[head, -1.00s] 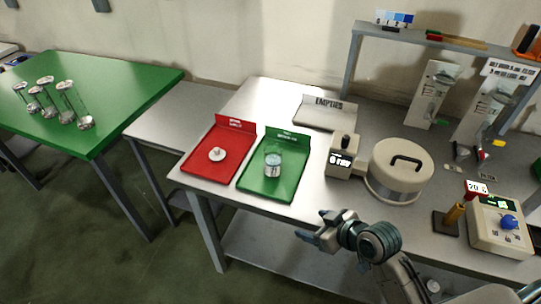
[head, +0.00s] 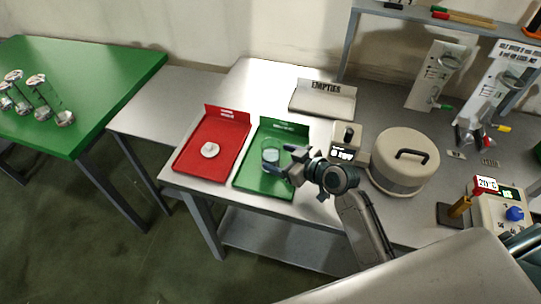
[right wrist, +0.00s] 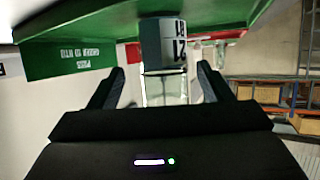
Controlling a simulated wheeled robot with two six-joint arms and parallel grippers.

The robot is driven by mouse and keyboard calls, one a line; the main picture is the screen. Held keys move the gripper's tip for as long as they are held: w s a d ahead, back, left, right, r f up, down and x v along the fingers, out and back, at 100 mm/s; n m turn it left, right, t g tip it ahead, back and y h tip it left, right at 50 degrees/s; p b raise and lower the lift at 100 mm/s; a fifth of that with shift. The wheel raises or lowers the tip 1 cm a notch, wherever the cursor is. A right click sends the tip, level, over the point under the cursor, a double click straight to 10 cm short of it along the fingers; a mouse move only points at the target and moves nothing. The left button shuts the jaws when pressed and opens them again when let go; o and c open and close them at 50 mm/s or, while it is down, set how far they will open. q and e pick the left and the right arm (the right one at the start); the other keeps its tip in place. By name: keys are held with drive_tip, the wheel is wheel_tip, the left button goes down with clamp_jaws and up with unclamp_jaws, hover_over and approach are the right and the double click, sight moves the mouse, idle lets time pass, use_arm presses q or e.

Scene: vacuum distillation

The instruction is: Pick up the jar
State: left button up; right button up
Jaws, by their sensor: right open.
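A clear glass jar with a pale label (head: 271,152) stands on the green tray (head: 247,180) on the steel table. In the right wrist view the jar (right wrist: 164,45) shows upside down, with dark numerals on its label, ahead of and between the fingers. My right gripper (head: 283,162) is open at the jar's right side in the head view, its fingers partly covering it. The right wrist view also shows the two fingers (right wrist: 160,88) spread apart; whether they touch the jar I cannot tell. My left gripper is not in view.
A gauge box (head: 346,137) and a lidded round vessel (head: 404,160) stand close on the right. A sign tray (head: 322,102) lies behind. A green table (head: 110,75) holds several glass jars.

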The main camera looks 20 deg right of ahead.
sight(278, 159)
drive_tip(key=p+x, duration=0.2)
drive_tip(key=x, duration=0.2)
drive_tip(key=shift+s+a, duration=0.1)
drive_tip(key=shift+a, duration=0.1)
drive_tip(key=shift+w+a+f, duration=0.2)
drive_tip(key=shift+w, duration=0.1)
drive_tip(key=shift+w+f, duration=0.15)
drive_tip(key=shift+f, duration=0.05)
drive_tip(key=c, duration=0.6)
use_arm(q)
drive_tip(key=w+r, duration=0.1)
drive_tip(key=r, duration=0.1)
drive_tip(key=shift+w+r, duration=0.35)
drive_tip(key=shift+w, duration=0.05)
use_arm(e)
drive_tip(key=c, duration=0.6)
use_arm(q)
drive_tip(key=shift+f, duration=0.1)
use_arm(e)
drive_tip(key=shift+r, duration=0.15)
